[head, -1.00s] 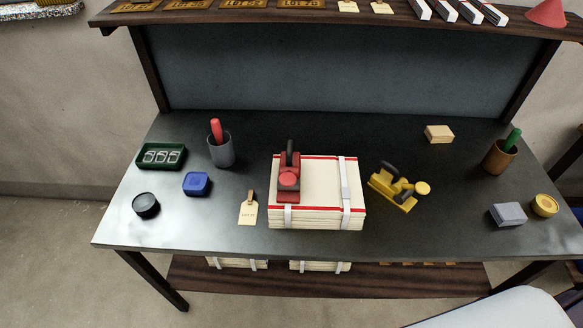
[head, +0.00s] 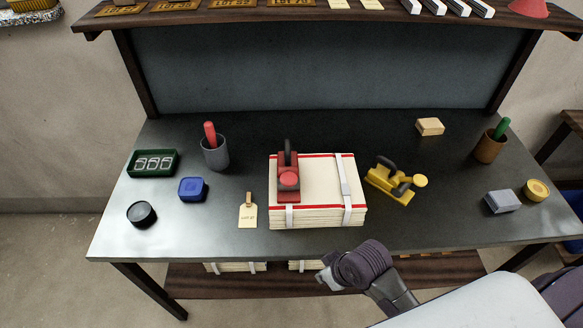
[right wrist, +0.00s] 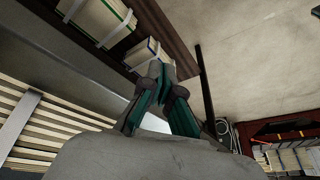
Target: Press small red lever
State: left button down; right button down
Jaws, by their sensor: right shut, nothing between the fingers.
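A red tool with a dark upright handle and a round red knob (head: 289,180) stands on the left part of a strapped cream stack (head: 322,172) near the table's front middle. I cannot tell which part of it is a small lever. My right gripper (head: 326,278) is in front of the table's front edge, below and right of the stack, apart from it. In the right wrist view its fingers (right wrist: 164,72) meet at the tips, shut and empty. The red tool does not show there. My left gripper is not in view.
A yellow tool (head: 396,182) lies right of the stack, a tag (head: 248,212) left of it. A blue box (head: 192,189), grey cup (head: 215,153) and green tray (head: 152,163) stand farther left. A lower shelf (head: 225,285) runs under the table (head: 340,130).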

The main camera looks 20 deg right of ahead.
aim_at(284, 177)
jog(key=w+r+n+y, duration=0.1)
jog(key=w+r, duration=0.1)
jog(key=r, duration=0.1)
jog(key=w+a+r+n+y, duration=0.1)
jog(key=w+r+n, duration=0.1)
jog(key=w+r, duration=0.1)
jog(key=w+r+n, duration=0.1)
jog(key=w+r, duration=0.1)
jog(key=r, duration=0.1)
jog(key=shift+w+a+r+n+y, duration=0.15)
jog(key=shift+a+r+n+y, duration=0.15)
jog(key=shift+a+y, duration=0.1)
jog(key=w+d+r+n+y, duration=0.1)
jog(key=w+d+r+n, duration=0.2)
jog(key=r, duration=0.8)
jog(key=w+d+r+n+g+y, duration=0.1)
jog(key=w+d+r, duration=0.3)
jog(key=r, duration=0.8)
jog(key=shift+w+r+n+y, duration=0.15)
jog(key=shift+w+n+y, duration=0.35)
jog(key=shift+n+y, duration=0.35)
jog(key=shift+a, duration=0.15)
